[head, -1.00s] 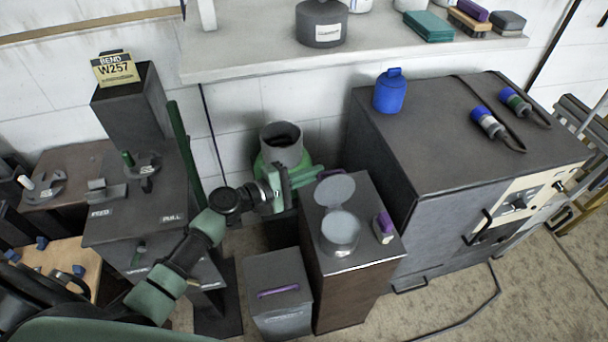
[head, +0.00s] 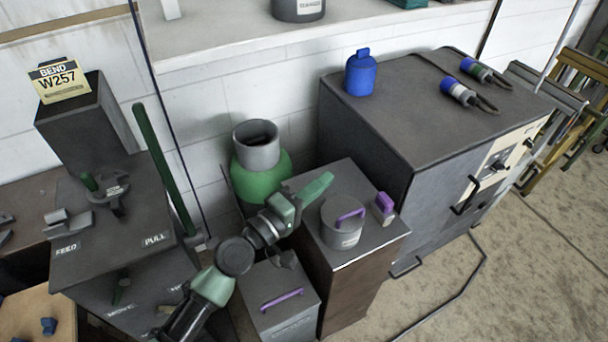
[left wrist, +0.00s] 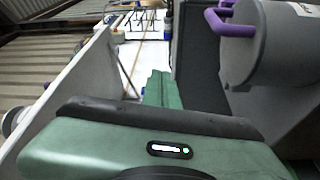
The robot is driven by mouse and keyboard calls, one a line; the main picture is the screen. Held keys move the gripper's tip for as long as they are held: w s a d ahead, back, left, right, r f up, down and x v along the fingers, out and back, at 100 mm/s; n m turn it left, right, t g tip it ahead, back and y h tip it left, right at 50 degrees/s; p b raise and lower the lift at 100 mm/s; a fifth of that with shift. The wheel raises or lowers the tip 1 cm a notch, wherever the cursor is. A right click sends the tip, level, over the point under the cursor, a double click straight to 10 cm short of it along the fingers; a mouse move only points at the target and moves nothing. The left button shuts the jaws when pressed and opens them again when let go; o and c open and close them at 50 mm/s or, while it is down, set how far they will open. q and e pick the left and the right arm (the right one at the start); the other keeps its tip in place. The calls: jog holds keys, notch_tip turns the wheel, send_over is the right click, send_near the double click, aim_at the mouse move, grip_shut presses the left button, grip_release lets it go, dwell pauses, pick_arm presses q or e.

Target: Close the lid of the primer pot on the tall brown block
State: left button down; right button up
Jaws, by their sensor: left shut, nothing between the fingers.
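The primer pot (head: 341,234) is a grey cylinder on top of the tall brown block (head: 350,290). Its grey lid (head: 335,207), with a purple handle (head: 350,217), lies flat over the pot's mouth. No gap shows between lid and pot. In the left wrist view the pot (left wrist: 275,45) is at the upper right, with its purple handle (left wrist: 216,20) at its left. My left gripper (head: 322,184) is shut and empty, its green fingers just left of and behind the pot, apart from it. The fingers also show in the left wrist view (left wrist: 160,88). My right gripper is not in view.
A small grey and purple object (head: 384,208) stands right of the pot on the same block. A lower grey bin (head: 280,302) with a purple handle is in front left. A green vessel (head: 262,175) stands behind my left gripper. A large dark cabinet (head: 400,130) is to the right.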

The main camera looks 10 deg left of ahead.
aim_at(333, 231)
pick_arm(q)
jog(key=shift+s+d+f, duration=0.3)
jog(key=shift+s+d, duration=0.15)
jog(key=shift+s, duration=0.2)
jog(key=shift+s+d+f+b, duration=0.6)
jog(key=shift+s+d+f, duration=0.2)
jog(key=shift+s+f, duration=0.2)
jog(key=shift+s+d+f+b, duration=0.25)
jog(key=shift+s+f, duration=0.1)
jog(key=shift+f, duration=0.15)
jog(key=shift+s+d+f+b, duration=0.25)
jog(key=shift+s+f, duration=0.1)
jog(key=shift+f, duration=0.1)
jog(key=shift+s+f, duration=0.1)
jog(key=shift+f, duration=0.05)
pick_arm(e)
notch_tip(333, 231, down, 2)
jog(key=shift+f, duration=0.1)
